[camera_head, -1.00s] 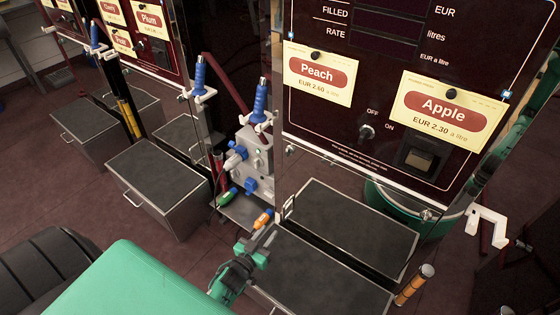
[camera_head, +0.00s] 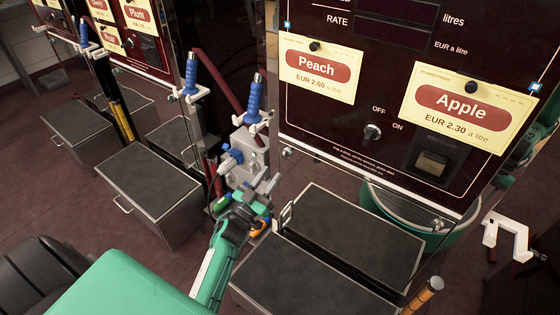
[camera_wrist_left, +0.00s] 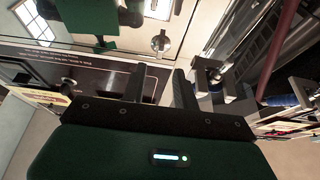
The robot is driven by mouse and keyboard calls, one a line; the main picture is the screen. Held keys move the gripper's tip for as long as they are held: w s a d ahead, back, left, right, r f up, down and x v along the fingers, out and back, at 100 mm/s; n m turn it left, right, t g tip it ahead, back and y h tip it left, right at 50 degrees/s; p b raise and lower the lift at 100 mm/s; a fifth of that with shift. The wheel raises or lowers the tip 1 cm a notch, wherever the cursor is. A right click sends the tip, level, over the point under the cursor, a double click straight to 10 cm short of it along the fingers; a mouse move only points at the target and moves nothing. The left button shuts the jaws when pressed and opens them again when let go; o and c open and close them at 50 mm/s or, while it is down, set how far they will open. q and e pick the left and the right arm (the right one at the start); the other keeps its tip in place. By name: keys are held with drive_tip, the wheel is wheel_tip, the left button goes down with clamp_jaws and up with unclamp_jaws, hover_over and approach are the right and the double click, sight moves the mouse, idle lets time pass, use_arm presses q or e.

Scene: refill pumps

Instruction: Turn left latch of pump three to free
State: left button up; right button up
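The pump in front carries Peach and Apple cards. A blue-and-grey latch-like fitting (camera_head: 231,157) projects from the block's left side. The block's lower blue fitting is largely hidden by my left gripper (camera_head: 264,188), which is just in front of the block's lower part. In the left wrist view its two dark fingers (camera_wrist_left: 162,84) stand apart with nothing seen between them. A grey fitting with blue parts (camera_wrist_left: 212,84) lies to their right. Contact is unclear. My right gripper is not in view.
Dark-topped metal boxes (camera_head: 348,237) stand right of my left arm, and another (camera_head: 150,182) stands to its left. The Peach card (camera_head: 317,66) and Apple card (camera_head: 465,108) hang on the front panel. A white bracket (camera_head: 506,228) is at far right.

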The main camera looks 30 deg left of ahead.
sight(283, 157)
use_arm(q)
drive_tip(key=x, duration=0.6)
drive_tip(key=shift+w, duration=0.15)
clamp_jaws()
